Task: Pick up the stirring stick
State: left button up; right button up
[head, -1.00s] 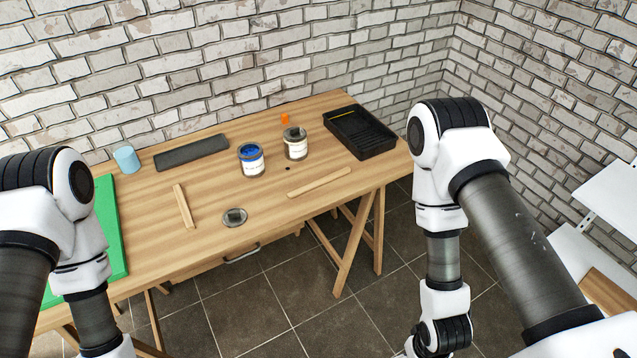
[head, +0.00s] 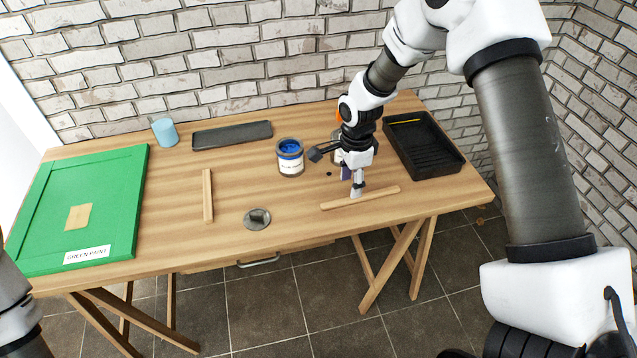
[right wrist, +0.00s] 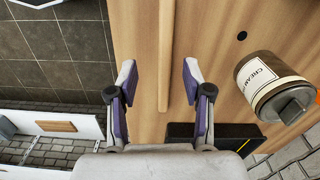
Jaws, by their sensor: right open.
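A pale wooden stick (head: 378,196) lies flat on the table toward the front right. A second wooden stick (head: 208,196) lies further left; I cannot tell from looks alone which is the stirring stick. My right gripper (head: 356,190) is right over the right-hand stick, pointing down. In the right wrist view the open fingers of the right gripper (right wrist: 158,78) stand either side of that stick (right wrist: 166,50), with nothing gripped. My left gripper is out of view; only part of my left arm shows at the lower left.
A blue paint tin (head: 290,158) stands left of my right gripper. A cream tin (right wrist: 272,85) is close by, mostly hidden in the head view. A black tray (head: 425,148) is to the right. A metal lid (head: 257,219) and green panel (head: 110,200) lie leftward.

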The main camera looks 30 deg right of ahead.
aim_at(345, 200)
jog(key=shift+w+d+r+m, duration=0.1)
jog(key=shift+w+r+m, duration=0.25)
jog(key=shift+w, duration=0.2)
jog(key=f, duration=0.2)
jog(key=f+p, duration=0.1)
jog(key=f, duration=0.4)
jog(key=shift+a+f+p, duration=0.2)
jog(key=shift+a+p, duration=0.2)
jog(key=shift+s, duration=0.1)
grip_shut()
